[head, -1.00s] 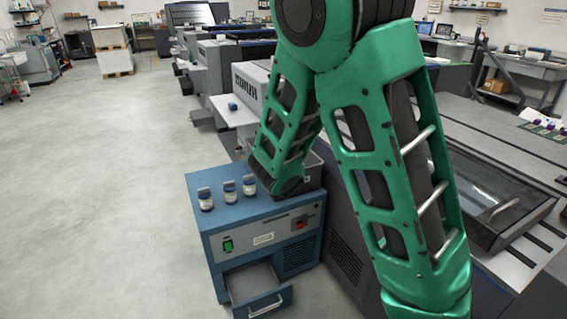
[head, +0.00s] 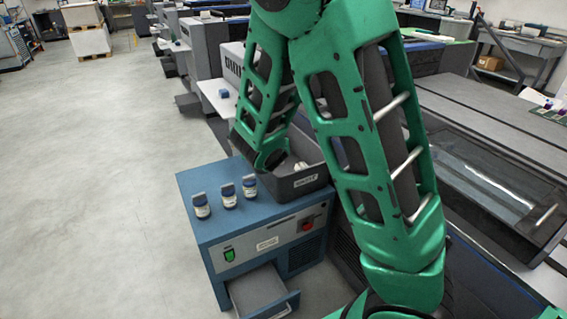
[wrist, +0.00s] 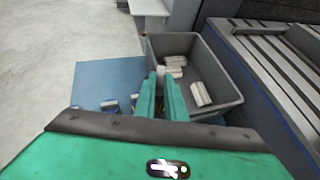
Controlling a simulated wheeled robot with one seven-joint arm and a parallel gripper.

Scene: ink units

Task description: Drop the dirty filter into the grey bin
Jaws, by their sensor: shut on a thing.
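The grey bin (head: 308,182), labelled on its front, sits at the back right of the blue cabinet. It also shows in the wrist view (wrist: 230,75). My gripper (wrist: 161,75) is over the left part of the bin, its two green fingers close together. A pale cylindrical filter (wrist: 175,70) shows at the fingertips, and the fingers partly cover it.
Three small bottles (head: 228,195) stand on the blue cabinet (head: 275,215), left of the bin. The cabinet's front drawer (head: 258,290) is open. A slatted dark machine (wrist: 285,70) stands right of the bin. The floor (head: 90,180) at left is clear.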

